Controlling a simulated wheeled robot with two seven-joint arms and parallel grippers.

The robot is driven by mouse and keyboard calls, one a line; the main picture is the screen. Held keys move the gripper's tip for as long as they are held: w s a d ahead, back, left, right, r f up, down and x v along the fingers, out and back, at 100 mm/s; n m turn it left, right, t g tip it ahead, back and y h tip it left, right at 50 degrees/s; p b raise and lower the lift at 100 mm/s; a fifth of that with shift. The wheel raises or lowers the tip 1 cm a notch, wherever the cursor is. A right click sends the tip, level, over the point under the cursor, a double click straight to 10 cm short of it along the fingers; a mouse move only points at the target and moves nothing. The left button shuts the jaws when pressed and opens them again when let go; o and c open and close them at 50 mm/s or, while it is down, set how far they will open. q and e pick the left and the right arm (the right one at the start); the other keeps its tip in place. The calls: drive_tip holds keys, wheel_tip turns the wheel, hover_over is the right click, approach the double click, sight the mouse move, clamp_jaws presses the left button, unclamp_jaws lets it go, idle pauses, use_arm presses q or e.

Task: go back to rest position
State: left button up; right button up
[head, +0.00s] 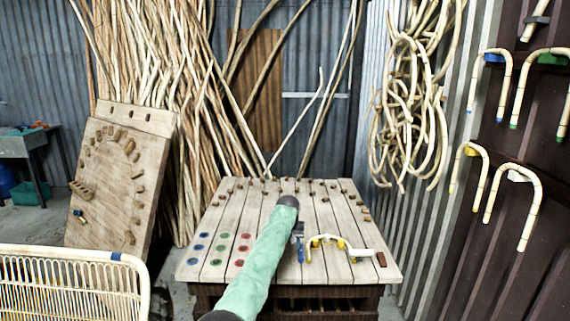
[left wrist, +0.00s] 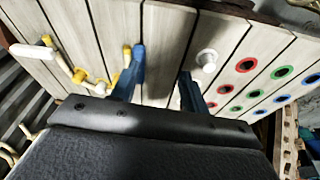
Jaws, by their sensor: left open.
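My left arm, in a green sleeve, reaches over the slatted wooden work table (head: 340,268). My left gripper (head: 298,244) is mostly hidden behind the arm in the head view. In the left wrist view its two blue fingers stand apart, so the gripper (left wrist: 158,88) is open, with nothing visible between them. A bent rattan piece (head: 314,240) with yellow and white parts is on the table, right of the gripper. It also shows in the left wrist view (left wrist: 63,62), where a yellow part appears close beside one finger; I cannot tell whether they touch. My right gripper is not in view.
Red, green and blue round marks (head: 220,248) fill the table's left side; pegs line its back. A pegged board (head: 105,195) leans at left, above a rattan chair (head: 75,285). Bent canes hang on the dark right wall (head: 540,255). A white knob (left wrist: 206,57) stands on the slats.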

use_arm(q)
drive_tip(key=w+r+m+t+h, duration=0.1)
drive_tip(key=w+r+t, duration=0.5)
drive_tip(key=r, duration=0.5)
drive_tip(key=s+a+f, duration=0.5)
drive_tip(key=s+f, duration=0.5)
drive_tip(key=f, duration=0.4)
drive_tip(key=s+a+f, duration=0.4)
drive_tip(key=s+f, duration=0.6)
drive_tip(key=f, duration=0.5)
drive_tip(key=s+a+f, duration=0.5)
drive_tip(key=s+f, duration=0.5)
drive_tip(key=f, duration=0.4)
drive_tip(key=s+a+f+g, duration=0.2)
drive_tip(key=s+f, duration=0.7)
drive_tip(key=s, duration=0.8)
drive_tip(key=s+a+f+g+y, duration=0.1)
drive_tip(key=s+f, duration=0.8)
drive_tip(key=s, duration=0.9)
drive_tip(key=s+a+f+g, duration=0.3)
drive_tip(key=s+f, duration=0.7)
drive_tip(key=s, duration=0.8)
drive_tip(key=shift+a+g, duration=0.2)
drive_tip(key=shift+g, duration=0.3)
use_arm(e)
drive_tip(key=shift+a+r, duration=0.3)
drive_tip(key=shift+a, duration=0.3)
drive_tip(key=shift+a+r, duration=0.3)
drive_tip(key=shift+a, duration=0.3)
